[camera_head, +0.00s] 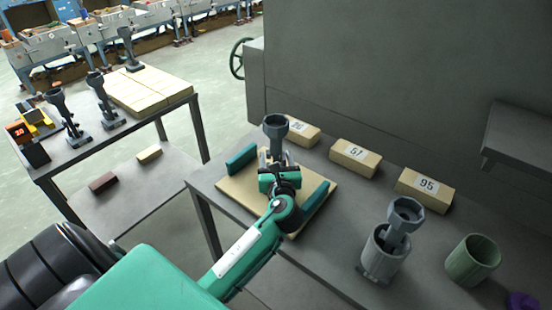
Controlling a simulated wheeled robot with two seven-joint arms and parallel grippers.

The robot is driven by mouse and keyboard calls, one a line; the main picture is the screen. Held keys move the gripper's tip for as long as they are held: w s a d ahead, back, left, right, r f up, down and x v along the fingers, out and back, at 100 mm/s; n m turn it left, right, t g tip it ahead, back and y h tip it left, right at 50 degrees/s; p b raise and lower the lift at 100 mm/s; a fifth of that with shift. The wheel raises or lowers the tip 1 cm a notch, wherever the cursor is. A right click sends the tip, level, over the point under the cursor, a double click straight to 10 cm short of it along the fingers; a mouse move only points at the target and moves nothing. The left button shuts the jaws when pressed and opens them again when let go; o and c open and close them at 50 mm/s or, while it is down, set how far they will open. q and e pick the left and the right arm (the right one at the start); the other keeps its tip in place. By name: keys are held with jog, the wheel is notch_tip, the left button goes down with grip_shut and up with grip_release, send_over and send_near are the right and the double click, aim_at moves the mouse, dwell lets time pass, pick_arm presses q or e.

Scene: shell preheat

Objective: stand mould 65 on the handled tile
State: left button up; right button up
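The handled tile (234,187) is a beige slab with two upright teal handles, lying on the grey table. A dark grey mould (275,124) with a cup top and thin stem rises over the tile, roughly upright. My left gripper (273,165) reaches in from the front at its lower stem. The gripper hides the mould's foot, so I cannot tell whether it touches the tile or whether the fingers are closed on it. No number is readable on the mould. My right gripper is out of view.
Beige blocks marked 57 (355,157) and 95 (424,189) line the table's back. A grey pot holding another mould (404,216) and a green pot (473,260) stand right. Several moulds (102,98) stand on the left table near number displays (18,131).

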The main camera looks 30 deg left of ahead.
pick_arm(q)
jog(key=shift+o, duration=1.1)
jog(key=shift+r, duration=0.15)
jog(key=b+v, duration=0.2)
jog(key=v, duration=1)
